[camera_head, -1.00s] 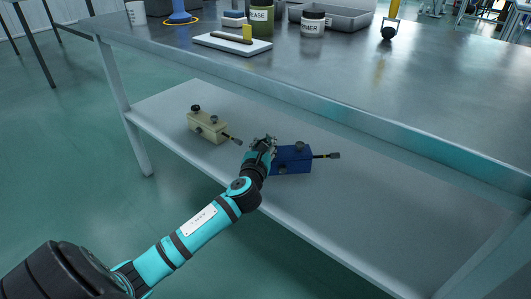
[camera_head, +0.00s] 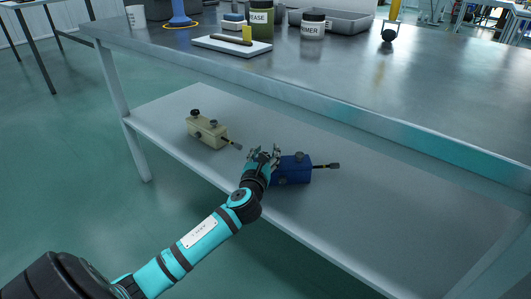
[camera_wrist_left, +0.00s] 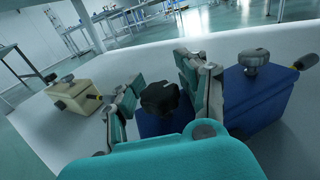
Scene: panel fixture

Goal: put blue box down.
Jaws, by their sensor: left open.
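The blue box (camera_head: 294,169) rests on the lower shelf of the metal table, with a knob on top and a dark-tipped rod pointing right. My left gripper (camera_head: 264,153) is at the box's left end, with its fingers spread. In the left wrist view, the open fingers (camera_wrist_left: 165,95) stand on either side of a black knob (camera_wrist_left: 159,98) in front of the blue box (camera_wrist_left: 258,98). Whether a finger still touches the knob is unclear. The right gripper is not in view.
A cream box (camera_head: 208,131) of similar shape sits to the left on the lower shelf (camera_head: 390,225); it also shows in the left wrist view (camera_wrist_left: 75,96). The shelf's right part is bare. The tabletop (camera_head: 440,95) overhangs the shelf, with jars and a tray at the back.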

